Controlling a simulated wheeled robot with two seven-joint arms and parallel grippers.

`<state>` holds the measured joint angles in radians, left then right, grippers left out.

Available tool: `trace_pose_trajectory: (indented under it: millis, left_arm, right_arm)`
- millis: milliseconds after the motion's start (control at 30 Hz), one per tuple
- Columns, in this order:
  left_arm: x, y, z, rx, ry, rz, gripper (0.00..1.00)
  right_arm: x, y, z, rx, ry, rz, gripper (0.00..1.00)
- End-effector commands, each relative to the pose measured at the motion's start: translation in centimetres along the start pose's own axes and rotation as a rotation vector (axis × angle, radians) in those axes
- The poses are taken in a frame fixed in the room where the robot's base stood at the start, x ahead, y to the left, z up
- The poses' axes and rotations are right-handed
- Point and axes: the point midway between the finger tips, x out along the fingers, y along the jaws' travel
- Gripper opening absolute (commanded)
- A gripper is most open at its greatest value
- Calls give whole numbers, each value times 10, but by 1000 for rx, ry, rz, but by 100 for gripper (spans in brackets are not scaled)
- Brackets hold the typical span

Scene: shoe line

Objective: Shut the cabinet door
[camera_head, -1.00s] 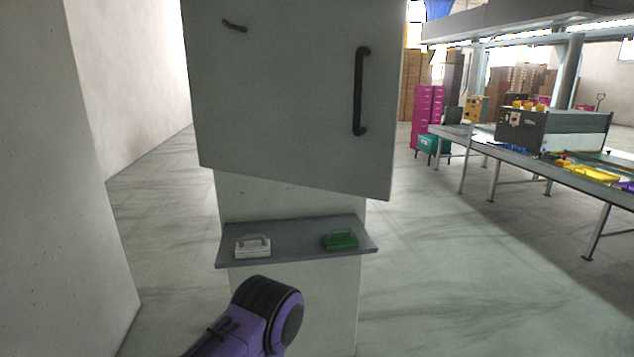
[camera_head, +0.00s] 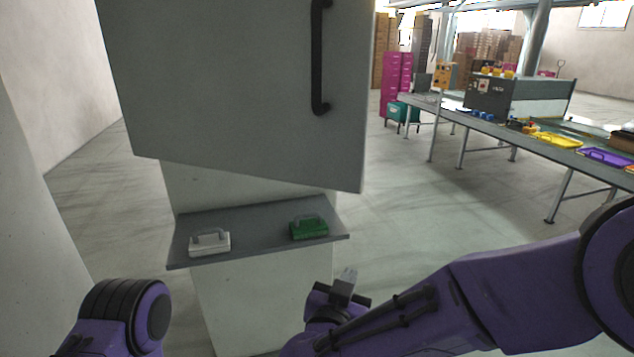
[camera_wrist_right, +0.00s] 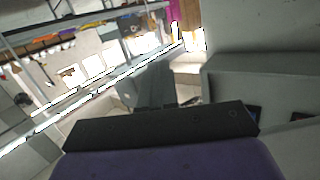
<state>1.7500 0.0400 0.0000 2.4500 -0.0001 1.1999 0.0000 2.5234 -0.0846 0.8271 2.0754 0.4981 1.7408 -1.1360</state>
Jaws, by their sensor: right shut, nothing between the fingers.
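The grey cabinet door (camera_head: 225,90) fills the upper middle of the head view, with a black vertical handle (camera_head: 319,60) near its right edge. Its lower edge slants down to the right, out of line with the white cabinet column (camera_head: 265,300) below, so it looks swung open towards me on the right side. My right gripper (camera_head: 347,277) is shut and empty, low in front of the column, below the door and apart from it. Its grey fingers also show in the right wrist view (camera_wrist_right: 150,85). My left arm shows at the lower left; its gripper is out of view.
A grey shelf (camera_head: 262,232) juts out below the door, carrying a white case (camera_head: 209,243) and a green case (camera_head: 309,228). A pale wall stands close at left. A long table (camera_head: 505,136) with trays stands at right. Open floor lies between.

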Motion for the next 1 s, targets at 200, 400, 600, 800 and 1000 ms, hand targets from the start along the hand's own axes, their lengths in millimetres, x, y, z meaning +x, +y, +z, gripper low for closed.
trace_pose_trajectory:
  millis: [200, 400, 600, 800, 1000]
  left_arm:
    - [0, 0, 0, 0, 0, 0, 35]
    - [-4, 0, -1, 0, 0, 0, 35]
    - [-15, -1, -6, 0, 0, 0, 35]
    - [-28, -2, -11, 0, 0, 0, 35]
    - [-40, -4, -16, 0, 0, 0, 35]
  right_arm:
    - [-129, -68, -138, -47, 163, 13, 0]
    - [-156, -74, -157, -79, 168, 19, 0]
    - [-117, -73, -165, -79, 165, 20, 0]
    - [-73, -73, -173, -78, 165, 20, 0]
    - [-38, -73, -178, -79, 166, 19, 0]
